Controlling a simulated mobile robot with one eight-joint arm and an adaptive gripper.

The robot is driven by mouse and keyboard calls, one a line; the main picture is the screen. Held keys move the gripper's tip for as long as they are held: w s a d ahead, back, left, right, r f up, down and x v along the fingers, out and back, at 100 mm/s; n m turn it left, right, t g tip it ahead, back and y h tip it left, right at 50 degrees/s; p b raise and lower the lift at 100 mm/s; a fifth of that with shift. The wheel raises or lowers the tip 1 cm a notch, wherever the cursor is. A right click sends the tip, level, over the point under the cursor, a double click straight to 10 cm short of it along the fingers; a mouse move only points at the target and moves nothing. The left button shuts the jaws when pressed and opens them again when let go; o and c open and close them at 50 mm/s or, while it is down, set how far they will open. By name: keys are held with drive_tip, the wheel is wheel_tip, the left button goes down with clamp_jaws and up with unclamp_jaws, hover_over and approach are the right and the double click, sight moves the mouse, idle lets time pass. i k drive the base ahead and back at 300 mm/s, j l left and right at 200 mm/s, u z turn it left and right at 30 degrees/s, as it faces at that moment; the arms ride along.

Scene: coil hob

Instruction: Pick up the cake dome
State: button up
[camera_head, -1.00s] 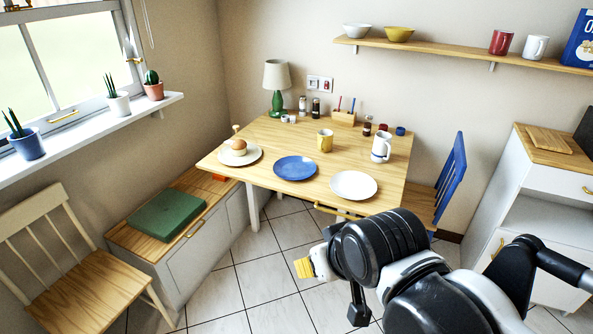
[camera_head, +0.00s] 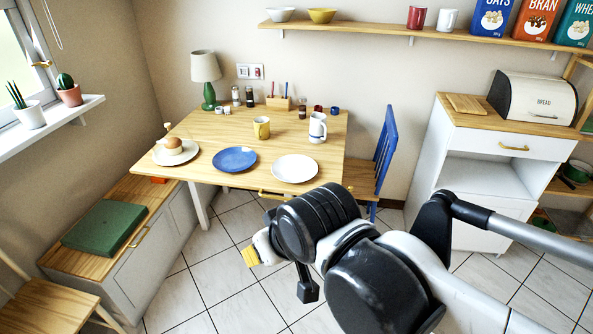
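A white plate (camera_head: 188,155) at the table's left corner bears a round brown-topped cake (camera_head: 173,144). A small wooden knob (camera_head: 167,126) shows above the cake; it appears to belong to a clear cake dome whose glass is barely visible. My gripper (camera_head: 251,256) shows only as a yellow tip at the end of my arm, in front of the table and low over the floor. It is well apart from the dome. Most of it is hidden behind my wrist, so its opening cannot be seen.
The table (camera_head: 215,127) also bears a blue plate (camera_head: 235,159), a white plate (camera_head: 294,168), a yellow mug (camera_head: 261,128), a white jug (camera_head: 317,128) and a lamp (camera_head: 206,75). A bench (camera_head: 130,190) stands left, a blue chair (camera_head: 385,146) right. Tiled floor is free in front.

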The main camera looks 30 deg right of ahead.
sight(172, 143)
drive_tip(key=i, duration=2.55)
